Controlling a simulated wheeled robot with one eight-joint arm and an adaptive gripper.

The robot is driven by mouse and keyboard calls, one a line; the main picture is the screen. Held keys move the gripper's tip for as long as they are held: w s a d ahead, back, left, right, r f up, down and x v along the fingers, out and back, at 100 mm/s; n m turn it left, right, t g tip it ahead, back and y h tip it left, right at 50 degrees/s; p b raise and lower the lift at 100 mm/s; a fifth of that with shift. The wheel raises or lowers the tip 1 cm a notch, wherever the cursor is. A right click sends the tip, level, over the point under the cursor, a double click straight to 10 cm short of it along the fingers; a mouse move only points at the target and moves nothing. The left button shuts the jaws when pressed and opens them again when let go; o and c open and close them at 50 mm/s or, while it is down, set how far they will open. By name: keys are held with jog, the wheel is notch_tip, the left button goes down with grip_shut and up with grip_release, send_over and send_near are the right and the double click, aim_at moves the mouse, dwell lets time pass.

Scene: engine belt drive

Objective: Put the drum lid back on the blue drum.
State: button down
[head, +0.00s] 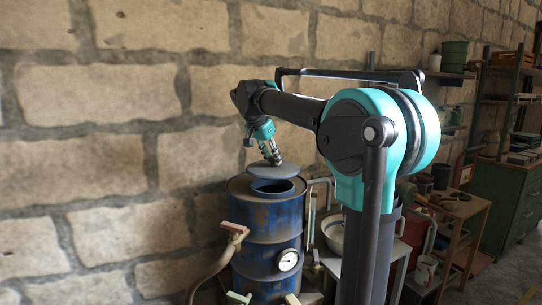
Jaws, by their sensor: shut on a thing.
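The blue drum (268,232) stands against the stone wall, with worn paint and a round gauge (288,260) low on its front. Its top has a round dark opening (273,187). The drum lid (272,168), a flat grey disc, is held by my gripper (272,157) just above and slightly behind the opening. The lid looks roughly level and apart from the drum's top, though the exact gap is hard to judge. My gripper points down and is shut on the lid; the grip point is small in view.
Pipes with a red-handled valve (235,228) stand at the drum's front left. Another pipe rises at its right. A pale basin (334,232) and a wooden bench (462,208) with tools are to the right, partly behind my arm. A green cabinet (497,200) stands at far right.

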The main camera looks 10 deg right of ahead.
aim_at(271, 167)
jog(key=shift+f, duration=2.4)
jog(key=shift+f, duration=0.2)
jog(key=c, duration=1.1)
grip_release()
jog(key=shift+c, duration=0.2)
